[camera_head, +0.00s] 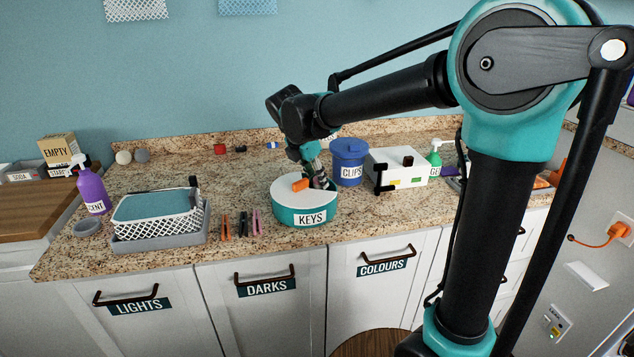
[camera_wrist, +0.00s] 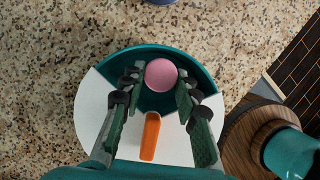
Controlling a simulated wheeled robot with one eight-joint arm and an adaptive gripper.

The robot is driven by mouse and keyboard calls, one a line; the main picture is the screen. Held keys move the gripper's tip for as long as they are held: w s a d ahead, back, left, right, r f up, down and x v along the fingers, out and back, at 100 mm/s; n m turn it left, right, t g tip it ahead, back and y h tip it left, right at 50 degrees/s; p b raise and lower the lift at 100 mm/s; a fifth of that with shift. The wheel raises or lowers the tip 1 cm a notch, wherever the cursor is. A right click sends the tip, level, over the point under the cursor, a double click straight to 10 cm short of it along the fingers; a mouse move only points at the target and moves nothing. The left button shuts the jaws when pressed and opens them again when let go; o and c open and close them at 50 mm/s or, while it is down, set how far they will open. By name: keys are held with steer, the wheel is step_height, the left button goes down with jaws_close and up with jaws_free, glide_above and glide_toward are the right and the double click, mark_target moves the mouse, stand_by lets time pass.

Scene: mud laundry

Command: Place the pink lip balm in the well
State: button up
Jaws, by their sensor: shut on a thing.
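The pink lip balm (camera_wrist: 161,74) is a round pink ball between my fingertips in the wrist view. My gripper (camera_wrist: 160,86) is shut on it, one finger at each side. Behind it is the dark teal open well (camera_wrist: 196,68) of the round container. The rest of the container's top is a white cover (camera_wrist: 95,112) with an orange handle (camera_wrist: 151,137). In the head view, my gripper (camera_head: 322,183) is at the back right of the teal container (camera_head: 291,216) labelled KEYS. The lip balm is hidden there, and its height over the well is unclear.
A blue CLIPS tub (camera_head: 347,165) and a white box (camera_head: 398,165) stand right of the container. Several pegs (camera_head: 241,224) and a white basket (camera_head: 158,216) lie to its left. Bare counter shows behind it.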

steer(key=shift+f, duration=0.7)
steer(key=shift+f, duration=0.6)
steer(key=o, duration=0.9)
steer(key=shift+r, duration=0.1)
steer(key=shift+r, duration=0.25)
steer(key=v, duration=1.2)
steer(key=shift+d+r, duration=0.1)
steer(key=shift+r, duration=0.25)
